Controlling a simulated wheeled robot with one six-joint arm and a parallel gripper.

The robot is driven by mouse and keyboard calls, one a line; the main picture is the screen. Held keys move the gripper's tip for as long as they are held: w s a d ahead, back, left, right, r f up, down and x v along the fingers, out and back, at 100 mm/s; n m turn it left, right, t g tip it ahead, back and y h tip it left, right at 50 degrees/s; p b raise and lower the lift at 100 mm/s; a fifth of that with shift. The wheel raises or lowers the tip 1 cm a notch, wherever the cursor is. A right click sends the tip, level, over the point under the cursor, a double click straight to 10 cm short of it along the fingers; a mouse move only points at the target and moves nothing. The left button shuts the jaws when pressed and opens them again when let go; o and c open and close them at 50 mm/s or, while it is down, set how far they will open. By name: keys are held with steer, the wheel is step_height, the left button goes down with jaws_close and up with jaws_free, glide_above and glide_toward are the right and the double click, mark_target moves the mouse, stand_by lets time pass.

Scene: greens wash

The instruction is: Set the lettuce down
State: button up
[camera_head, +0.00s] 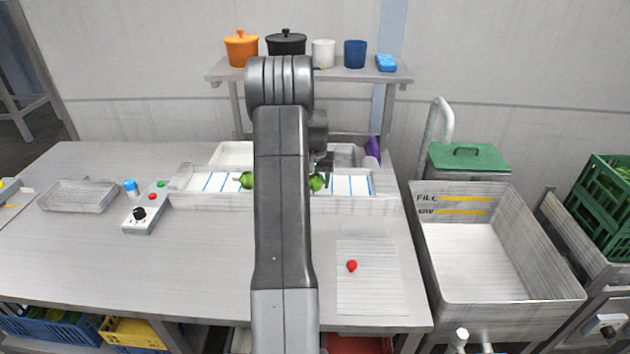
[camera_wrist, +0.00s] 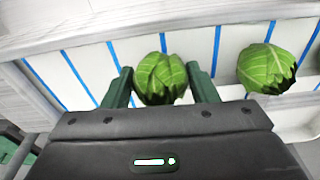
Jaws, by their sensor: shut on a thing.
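My gripper (camera_wrist: 159,72) is shut on a round green lettuce (camera_wrist: 160,80), with one dark green finger on each side of it. The held lettuce also shows in the head view (camera_head: 317,183), partly behind my arm. It is in or just over a long white trough (camera_head: 350,203) with blue stripes across its floor. I cannot tell whether it touches the floor. A second lettuce (camera_wrist: 268,68) sits in the same trough, to the right in the wrist view and left of my arm in the head view (camera_head: 246,180). My arm hides the trough's middle.
A small control box (camera_head: 142,217) and a clear shallow tray (camera_head: 78,196) stand left on the table. A red ball-like object (camera_head: 352,266) lies on a ribbed white mat (camera_head: 371,295). A deep grey basin (camera_head: 490,270) stands right. Pots line the back shelf (camera_head: 335,74).

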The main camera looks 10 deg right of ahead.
steer(key=shift+f, duration=0.3)
steer(key=shift+f, duration=0.1)
steer(key=o, duration=1)
steer(key=r, duration=0.4)
steer(key=s+r+b, duration=0.1)
steer(key=r, duration=0.7)
steer(key=shift+s+a+b, duration=0.2)
steer(key=shift+b, duration=0.2)
